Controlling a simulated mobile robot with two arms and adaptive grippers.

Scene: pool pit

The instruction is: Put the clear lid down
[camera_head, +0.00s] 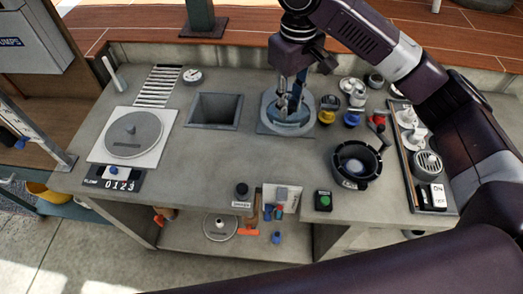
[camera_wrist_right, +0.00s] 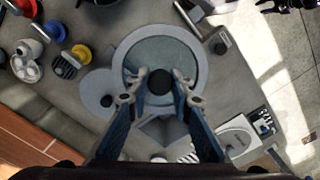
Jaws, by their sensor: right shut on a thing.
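The clear lid (camera_wrist_right: 160,50) is a round see-through disc with a dark knob, seen from above in the right wrist view. My right gripper (camera_wrist_right: 159,79) is shut on its dark knob, one finger on each side. In the head view my right gripper (camera_head: 288,102) points down over a round grey housing (camera_head: 268,122) set in the counter, with the lid between them. The lid lines up with the housing's wide grey ring (camera_wrist_right: 119,57). I cannot tell whether the lid touches the ring. The left gripper is not in view.
A square opening (camera_head: 214,109) lies left of the housing. Coloured knobs (camera_head: 327,113) and a black ring-shaped pot (camera_head: 357,162) stand to its right. A tray (camera_head: 438,199) of fittings is at the far right. The counter's front middle (camera_head: 215,160) is bare.

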